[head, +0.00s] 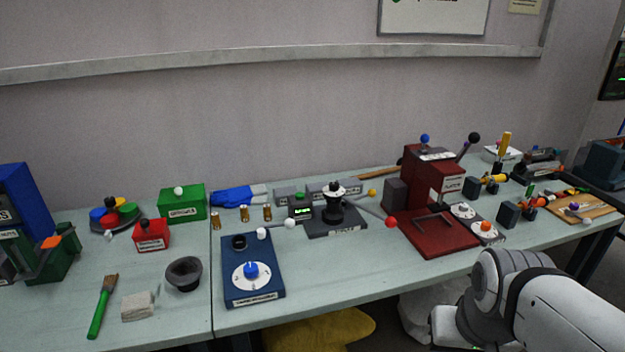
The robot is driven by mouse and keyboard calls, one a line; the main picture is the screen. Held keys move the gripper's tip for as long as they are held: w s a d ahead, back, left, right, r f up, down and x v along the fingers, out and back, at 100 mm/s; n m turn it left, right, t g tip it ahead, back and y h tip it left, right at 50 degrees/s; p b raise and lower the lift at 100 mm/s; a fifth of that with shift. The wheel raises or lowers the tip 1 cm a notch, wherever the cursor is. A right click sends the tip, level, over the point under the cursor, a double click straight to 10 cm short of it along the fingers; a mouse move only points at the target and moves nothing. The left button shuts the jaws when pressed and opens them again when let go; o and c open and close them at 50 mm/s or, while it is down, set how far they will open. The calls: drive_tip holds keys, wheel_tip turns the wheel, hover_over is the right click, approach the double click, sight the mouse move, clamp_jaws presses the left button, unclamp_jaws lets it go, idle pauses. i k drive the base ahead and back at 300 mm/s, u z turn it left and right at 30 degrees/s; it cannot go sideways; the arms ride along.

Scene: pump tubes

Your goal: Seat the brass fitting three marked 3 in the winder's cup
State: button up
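Several small brass fittings stand upright in a row at the back of the bench in the head view: a left one (216,219), a middle one (244,213) and a right one (267,213). Their marks are too small to read, so I cannot tell which is 3. A dark grey device with a black upright spool-like part (333,208) and a red-knobbed lever stands to their right. In front, a blue box (254,285) has a white dial and a dark round cup (239,242). I cannot tell which is the winder. My gripper is not in view.
A red press (430,232) stands right of centre. Green box (182,203), red box (152,236), dark bowl (184,274), grey block (138,306) and green-handled brush (103,305) are on the left. The bench front between the blue box and press is clear. My white arm is at lower right.

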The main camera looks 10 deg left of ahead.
sight(240, 241)
drive_tip(key=u, duration=0.4)
drive_tip(key=i, duration=1.2)
drive_tip(key=u, duration=0.8)
drive_tip(key=k, duration=0.85)
drive_tip(key=u, duration=0.15)
drive_tip(key=i, duration=0.9)
drive_tip(key=z, duration=0.05)
